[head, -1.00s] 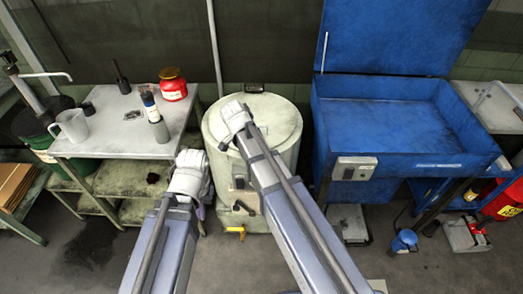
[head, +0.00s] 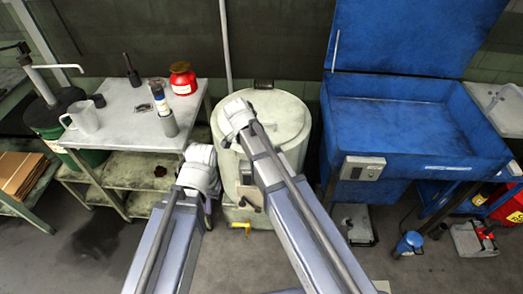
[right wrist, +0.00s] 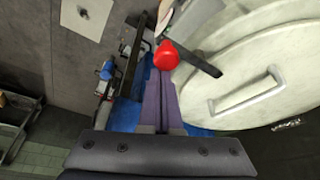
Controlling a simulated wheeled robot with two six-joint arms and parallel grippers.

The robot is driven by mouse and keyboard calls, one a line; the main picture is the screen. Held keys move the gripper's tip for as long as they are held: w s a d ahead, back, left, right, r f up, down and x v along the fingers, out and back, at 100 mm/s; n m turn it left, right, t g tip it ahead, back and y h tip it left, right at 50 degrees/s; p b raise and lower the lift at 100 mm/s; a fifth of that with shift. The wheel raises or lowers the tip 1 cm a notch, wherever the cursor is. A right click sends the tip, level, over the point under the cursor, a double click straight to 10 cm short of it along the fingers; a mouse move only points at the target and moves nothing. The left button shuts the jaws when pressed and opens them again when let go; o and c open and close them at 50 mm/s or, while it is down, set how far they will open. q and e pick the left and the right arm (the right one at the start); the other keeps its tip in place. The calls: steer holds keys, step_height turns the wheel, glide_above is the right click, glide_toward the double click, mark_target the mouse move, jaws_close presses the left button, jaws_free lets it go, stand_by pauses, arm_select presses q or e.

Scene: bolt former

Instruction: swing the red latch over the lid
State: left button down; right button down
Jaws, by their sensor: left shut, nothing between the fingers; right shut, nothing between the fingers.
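The pale round lid (head: 285,118) sits on a cream drum in the head view; it also shows with its bar handle in the right wrist view (right wrist: 285,65). The red latch knob (right wrist: 166,56) is in the right wrist view, outside the lid's rim, near a dark bar that reaches the rim. My right gripper (right wrist: 165,78) is shut and empty, its purple fingers pointing at the knob; whether they touch it I cannot tell. In the head view my right wrist covers the drum's left part and hides the knob. My left gripper (head: 207,208) is shut and empty, low left of the drum.
A metal table (head: 125,115) with a mug (head: 82,117), a bottle and a red jar (head: 183,78) stands left of the drum. A blue tub (head: 400,120) with a raised lid stands close on the right. A vertical pipe rises behind the drum.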

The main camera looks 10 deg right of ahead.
step_height(320, 180, up, 10)
steer(key=p, duration=1)
steer(key=shift+d, duration=0.25)
steer(key=s+a+n+y, duration=0.1)
steer(key=s+a+n, duration=0.2)
steer(key=s+n, duration=0.2)
steer(key=s+a+n, duration=0.2)
steer(key=s+n, duration=0.4)
steer(key=n, duration=0.1)
steer(key=s+a+f+n+g+y, duration=0.1)
steer(key=s+a+n, duration=0.2)
steer(key=s+n, duration=0.3)
steer(key=shift+a+n+y, duration=0.3)
steer(key=shift+a+n, duration=0.05)
steer(key=shift+n, duration=0.25)
